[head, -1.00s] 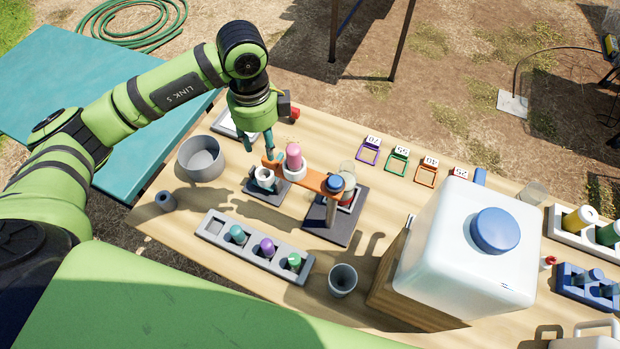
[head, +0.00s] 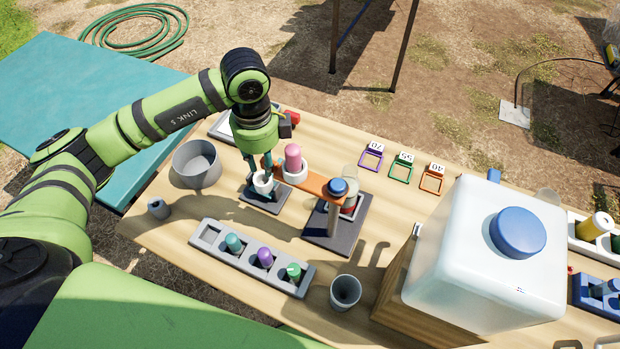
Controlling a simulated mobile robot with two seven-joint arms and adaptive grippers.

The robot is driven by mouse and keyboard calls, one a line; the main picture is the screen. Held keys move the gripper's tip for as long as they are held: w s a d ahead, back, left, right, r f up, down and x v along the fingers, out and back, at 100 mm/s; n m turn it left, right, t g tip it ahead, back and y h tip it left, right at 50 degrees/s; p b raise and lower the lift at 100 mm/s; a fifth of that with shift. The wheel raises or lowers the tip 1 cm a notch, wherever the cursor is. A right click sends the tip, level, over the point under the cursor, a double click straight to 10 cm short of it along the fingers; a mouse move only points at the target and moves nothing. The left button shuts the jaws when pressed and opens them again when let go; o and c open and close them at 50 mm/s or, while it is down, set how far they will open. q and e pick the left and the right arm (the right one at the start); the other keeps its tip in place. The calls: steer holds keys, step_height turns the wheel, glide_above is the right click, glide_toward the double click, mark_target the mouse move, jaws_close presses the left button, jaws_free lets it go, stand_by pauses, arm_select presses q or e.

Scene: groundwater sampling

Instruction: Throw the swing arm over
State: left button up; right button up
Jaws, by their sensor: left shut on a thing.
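The orange swing arm (head: 321,184) runs left from a grey post with a blue knob (head: 338,187) on a dark base plate (head: 324,237). It carries a pink-topped vial (head: 293,157) in a white holder (head: 295,177). My left gripper (head: 261,167) points down at the arm's free left end and is shut on it; its fingers partly hide that end. A small white cup (head: 262,184) on a dark stand (head: 265,198) sits just below the fingers. A clear jar with red contents (head: 349,206) stands by the post. My right gripper is out of view.
A grey bowl (head: 185,180) stands left. A grey rack (head: 213,241) with coloured-topped vials lies in front, beside a grey cup (head: 345,291). A large white tank (head: 470,270) blocks the right. Numbered coloured frames (head: 401,173) line the back edge.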

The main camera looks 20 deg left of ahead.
arm_select(q)
steer(key=shift+w, duration=0.25)
steer(key=shift+w+d+b, duration=0.2)
steer(key=shift+w+b, duration=0.05)
steer(key=shift+b, duration=0.05)
steer(key=w+d+m+b, duration=0.2)
steer(key=w+m+b, duration=0.2)
steer(key=w+m, duration=0.1)
steer(key=shift+w+d, duration=0.35)
steer(key=shift+w, duration=0.5)
steer(key=shift+r+m, duration=0.1)
steer(key=shift+m, duration=0.2)
steer(key=shift+w, duration=0.1)
steer(key=shift+c, duration=0.2)
